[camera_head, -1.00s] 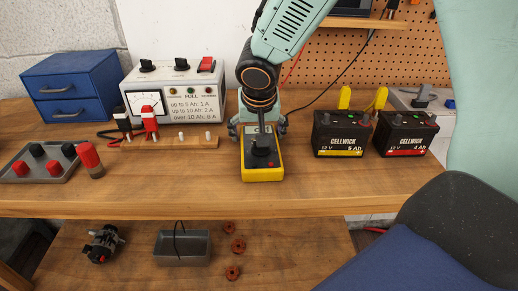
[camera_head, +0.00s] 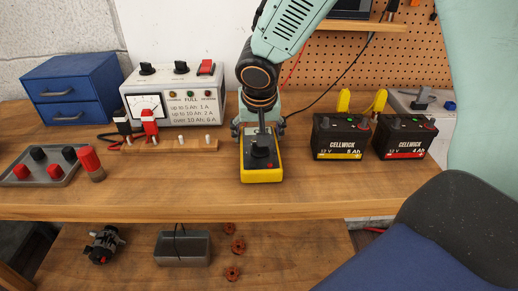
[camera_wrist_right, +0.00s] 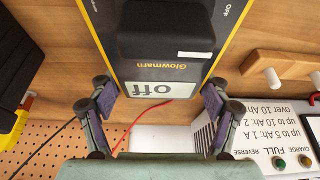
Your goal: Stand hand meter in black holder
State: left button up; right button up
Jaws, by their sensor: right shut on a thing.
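The hand meter (camera_head: 262,170) is a yellow-edged black box with a large black dial and a red socket. It is at the middle of the bench, face up. In the right wrist view its face (camera_wrist_right: 150,72) shows a display reading "off" and the name Glowmarn. My right gripper (camera_head: 261,128) is shut on the meter's display end, with a finger at each side in the wrist view (camera_wrist_right: 157,100). I cannot tell whether the meter touches the bench. I cannot make out a black holder in these views. My left gripper is out of view.
A white charger (camera_head: 190,108) and a wooden strip with pegs (camera_head: 185,145) stand left of the meter. Two black batteries (camera_head: 340,138) stand right. A grey tray (camera_head: 20,178) and a red-capped cylinder (camera_head: 91,165) are far left. The front bench middle is clear.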

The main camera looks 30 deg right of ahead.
notch_tip(320, 180, up, 3)
jog(key=shift+s+r+p, duration=0.1)
jog(key=shift+r+p, duration=0.05)
jog(key=shift+p, duration=0.7)
jog(key=shift+w+r+p, duration=0.2)
jog(key=shift+r+p, duration=0.4)
jog(key=shift+r, duration=0.15)
jog(key=shift+s+r+p, duration=0.1)
jog(key=shift+r+p, duration=0.8)
jog(key=shift+r, duration=0.35)
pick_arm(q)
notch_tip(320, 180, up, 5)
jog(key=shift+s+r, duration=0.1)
pick_arm(e)
jog(key=shift+f, duration=0.15)
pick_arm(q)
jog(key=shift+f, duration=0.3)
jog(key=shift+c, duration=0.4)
pick_arm(e)
jog(key=shift+f, duration=0.15)
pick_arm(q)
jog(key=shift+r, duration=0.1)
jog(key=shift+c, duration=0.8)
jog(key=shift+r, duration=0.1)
pick_arm(e)
jog(key=shift+d+r, duration=0.1)
jog(key=shift+r, duration=0.1)
